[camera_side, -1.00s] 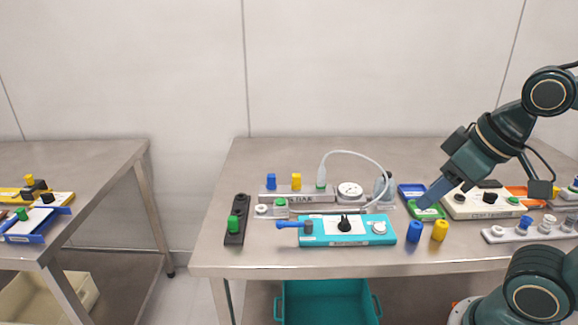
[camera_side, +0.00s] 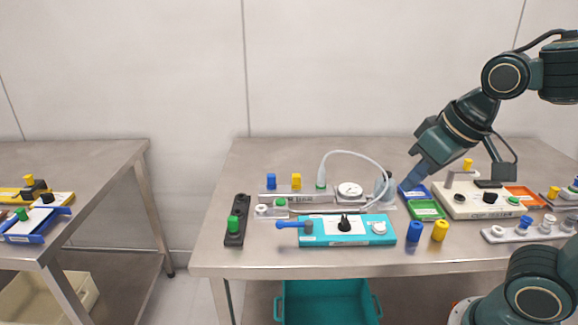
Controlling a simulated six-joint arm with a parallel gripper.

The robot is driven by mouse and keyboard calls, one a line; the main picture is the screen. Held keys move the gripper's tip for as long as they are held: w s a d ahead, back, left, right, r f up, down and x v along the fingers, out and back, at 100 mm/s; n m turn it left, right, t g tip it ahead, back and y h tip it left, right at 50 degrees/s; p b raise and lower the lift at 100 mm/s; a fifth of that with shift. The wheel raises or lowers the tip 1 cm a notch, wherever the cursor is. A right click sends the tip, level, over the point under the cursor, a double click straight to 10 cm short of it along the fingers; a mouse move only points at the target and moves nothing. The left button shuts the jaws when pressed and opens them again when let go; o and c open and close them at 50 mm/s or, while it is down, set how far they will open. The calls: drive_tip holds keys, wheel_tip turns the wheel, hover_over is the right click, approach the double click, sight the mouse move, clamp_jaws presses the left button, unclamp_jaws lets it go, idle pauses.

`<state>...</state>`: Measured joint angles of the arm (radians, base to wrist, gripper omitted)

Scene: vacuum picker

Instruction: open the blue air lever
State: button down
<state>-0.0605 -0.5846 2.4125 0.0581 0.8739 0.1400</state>
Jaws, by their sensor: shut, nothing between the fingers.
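The blue air lever (camera_side: 290,224) sticks out to the left from the left end of a teal box (camera_side: 330,238) on the metal table. A black knob (camera_side: 344,223) and a white knob (camera_side: 379,229) sit on the same box. My gripper (camera_side: 409,184) is shut and empty, pointing down and left above the blue tray at the right. It is well to the right of the lever and touches nothing that I can make out.
A white hose (camera_side: 352,153) arches behind the teal box. Blue (camera_side: 414,231) and yellow (camera_side: 439,231) cylinders stand right of it. A beige box (camera_side: 460,208) lies at the right. The table front is clear.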

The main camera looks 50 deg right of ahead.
sight(294, 226)
drive_tip(key=w+a+f+m+g+h, duration=0.1)
drive_tip(key=w+a+f+m, duration=0.2)
drive_tip(key=w, duration=0.7)
drive_tip(key=w+a+f+m+g+h, duration=0.1)
drive_tip(key=w+a+f+m, duration=0.3)
drive_tip(key=w+f, duration=0.4)
drive_tip(key=shift+w+a+f+g, duration=0.2)
drive_tip(key=shift+w+a+g, duration=0.1)
drive_tip(key=shift+w+a, duration=0.75)
drive_tip(key=shift+w+d, duration=0.1)
drive_tip(key=shift+d, duration=0.05)
drive_tip(key=x, duration=1)
drive_tip(key=shift+d, duration=0.1)
drive_tip(key=shift+w+d+f, duration=0.2)
drive_tip(key=shift+w+d, duration=0.5)
drive_tip(key=shift+d, duration=0.05)
drive_tip(key=shift+w+d+f, duration=0.15)
drive_tip(key=shift+w+d, duration=0.45)
drive_tip(key=shift+w, duration=0.05)
